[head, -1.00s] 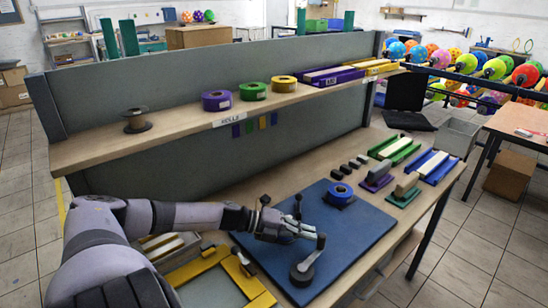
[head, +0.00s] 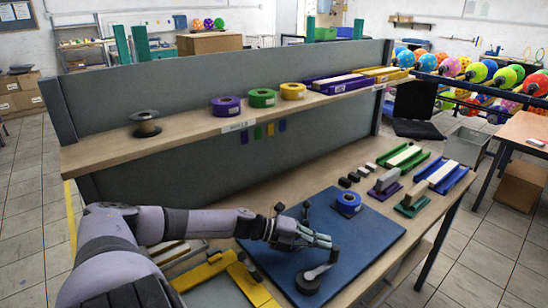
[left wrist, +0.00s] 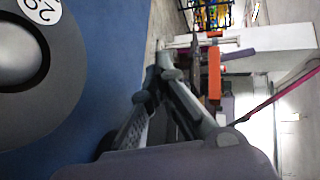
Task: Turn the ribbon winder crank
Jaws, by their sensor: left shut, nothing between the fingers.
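The ribbon winder crank (head: 309,281) stands near the front of the blue mat (head: 375,240). It has a dark round base and a grey arm that slants up and right to an upright handle (head: 334,255). My left gripper (head: 325,241) is shut, its fingertips beside the top of the handle; I cannot tell whether they touch it. In the left wrist view the gripper's fingers (left wrist: 160,92) are together with nothing visible between them. A large dark grey disc (left wrist: 55,125) with a white number label fills the left side there. My right gripper is not in view.
Green (head: 402,157) and blue trays (head: 455,176) stand to the right. A shelf (head: 180,135) with rolls runs behind. Yellow-edged trays (head: 205,270) lie at the left.

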